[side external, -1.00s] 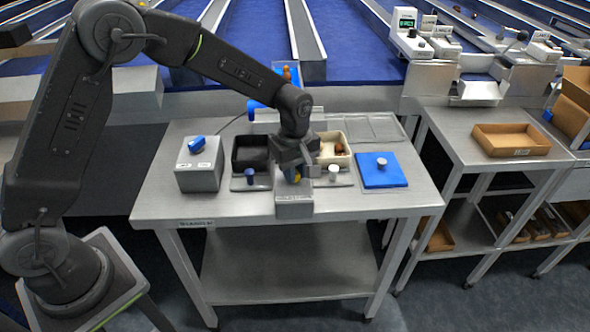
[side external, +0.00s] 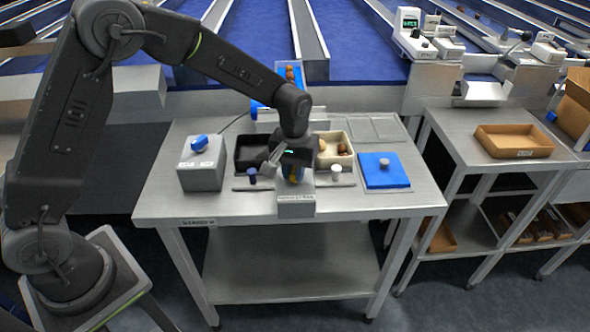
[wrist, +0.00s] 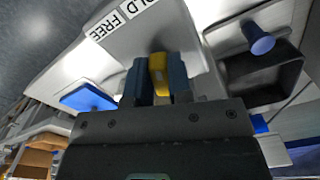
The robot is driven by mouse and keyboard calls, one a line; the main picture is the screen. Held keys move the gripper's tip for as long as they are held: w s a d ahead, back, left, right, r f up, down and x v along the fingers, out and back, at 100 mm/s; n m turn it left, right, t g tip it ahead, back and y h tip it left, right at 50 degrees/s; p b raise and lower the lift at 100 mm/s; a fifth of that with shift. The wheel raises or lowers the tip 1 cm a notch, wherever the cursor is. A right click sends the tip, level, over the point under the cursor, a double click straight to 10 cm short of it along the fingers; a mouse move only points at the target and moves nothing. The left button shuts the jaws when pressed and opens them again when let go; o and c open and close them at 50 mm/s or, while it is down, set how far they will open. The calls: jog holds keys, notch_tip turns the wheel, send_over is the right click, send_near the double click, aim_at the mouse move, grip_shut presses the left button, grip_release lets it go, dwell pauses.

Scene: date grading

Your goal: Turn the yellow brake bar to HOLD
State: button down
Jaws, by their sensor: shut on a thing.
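The yellow brake bar (wrist: 158,68) is between the two blue finger pads of my gripper (wrist: 161,82) in the wrist view. My gripper is shut on it. The bar sits on a grey block (wrist: 150,35) whose white label (wrist: 122,20) reads FREE, with "OLD" showing beside it and the rest cut off. In the side view my gripper (side external: 294,175) is low over this block (side external: 296,208) at the table's front edge, and the fingers mostly hide the bar. I cannot tell which word the bar points to.
A black bin (side external: 248,140) and a cream bin (side external: 347,158) with dates stand behind my gripper. Blue and white knobs (side external: 336,170) flank it closely. A grey box with a blue knob (side external: 200,165) is left; a blue plate (side external: 384,181) is right.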

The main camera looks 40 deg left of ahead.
aim_at(294, 171)
jog(key=shift+m, duration=0.8)
jog(key=c, duration=1)
grip_release()
jog(key=shift+c, duration=0.2)
notch_tip(294, 171, up, 14)
